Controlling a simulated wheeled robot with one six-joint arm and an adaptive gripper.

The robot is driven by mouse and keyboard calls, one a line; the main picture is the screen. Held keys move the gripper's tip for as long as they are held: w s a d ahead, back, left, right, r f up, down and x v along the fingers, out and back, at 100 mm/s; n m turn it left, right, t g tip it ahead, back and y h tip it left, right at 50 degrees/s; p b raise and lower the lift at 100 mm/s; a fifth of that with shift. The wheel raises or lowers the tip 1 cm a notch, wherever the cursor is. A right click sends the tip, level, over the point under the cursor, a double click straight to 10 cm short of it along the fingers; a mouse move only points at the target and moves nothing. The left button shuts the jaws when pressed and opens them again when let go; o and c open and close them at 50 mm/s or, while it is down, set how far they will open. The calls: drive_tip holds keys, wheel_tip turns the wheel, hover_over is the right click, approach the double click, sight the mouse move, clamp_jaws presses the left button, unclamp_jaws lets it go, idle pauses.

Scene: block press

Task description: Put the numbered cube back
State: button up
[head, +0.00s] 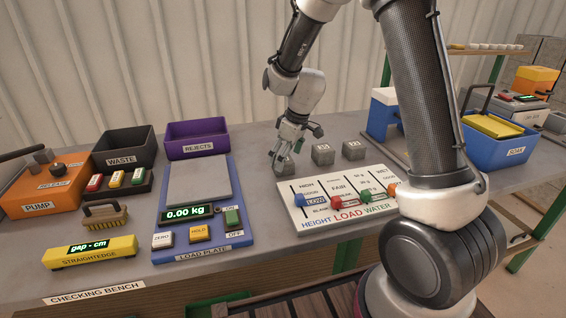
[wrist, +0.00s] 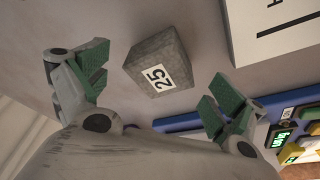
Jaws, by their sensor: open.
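My gripper (head: 287,150) is open, pointing down over the bench just behind the left end of the white board. In the wrist view, a grey cube (wrist: 150,58) with a white "25" label sits on the bench between and beyond the spread green-padded fingers, touching neither. In the head view, a grey cube (head: 283,168) shows low at the fingertips, partly hidden by them. Two more grey cubes stand to its right: a labelled one (head: 323,155) and another (head: 354,151). Their numbers are too small to read surely.
The blue load plate (head: 190,252) has an empty grey pan (head: 187,181) and reads 0.00 kg. The white slider board (head: 300,221) lies in front of the cubes. The waste bin (head: 123,160), rejects bin (head: 196,150) and blue soak tub (head: 492,153) stand around.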

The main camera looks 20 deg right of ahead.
sight(292, 162)
drive_tip(key=v, duration=1)
drive_tip(key=s+d+r+m+t+h, duration=0.1)
drive_tip(key=s+d+r+m, duration=0.1)
drive_tip(key=s+d+r, duration=0.4)
drive_tip(key=s+d+r+m, duration=0.2)
drive_tip(key=s+r, duration=0.2)
drive_tip(key=s, duration=0.4)
drive_tip(key=s+d+m, duration=0.2)
drive_tip(key=s, duration=0.5)
drive_tip(key=s+d+m+t+h, duration=0.1)
drive_tip(key=s+d+m, duration=0.1)
drive_tip(key=s, duration=0.4)
drive_tip(key=shift+s+d+r+m, duration=0.3)
drive_tip(key=shift+s+r+m, duration=0.1)
drive_tip(key=shift+m, duration=0.1)
